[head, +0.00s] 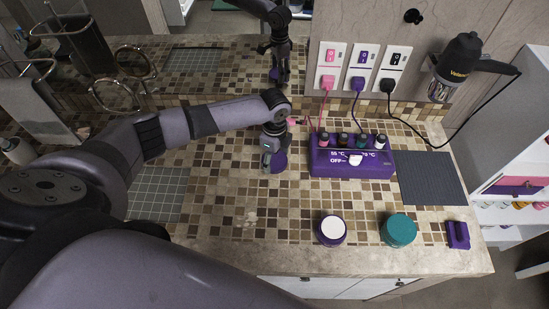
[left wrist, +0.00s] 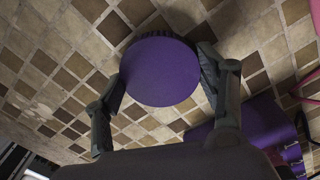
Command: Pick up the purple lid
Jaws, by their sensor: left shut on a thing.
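The purple lid (left wrist: 160,70) is a round disc between the two fingers of my left gripper (left wrist: 163,75) in the left wrist view. Both fingers press on its sides. In the head view the lid (head: 279,161) shows partly behind my left gripper (head: 272,160), over the tiled counter left of the purple heater box. I cannot tell how far it is off the counter. A purple jar with a white top (head: 332,230) stands near the counter's front edge. My right gripper is not in view.
The purple heater box (head: 352,160) holds several small bottles. A teal-lidded jar (head: 399,230), a small purple holder (head: 457,235) and a dark mat (head: 431,178) are to the right. Cords hang from wall plugs behind. A grey grid mat (head: 157,193) lies left.

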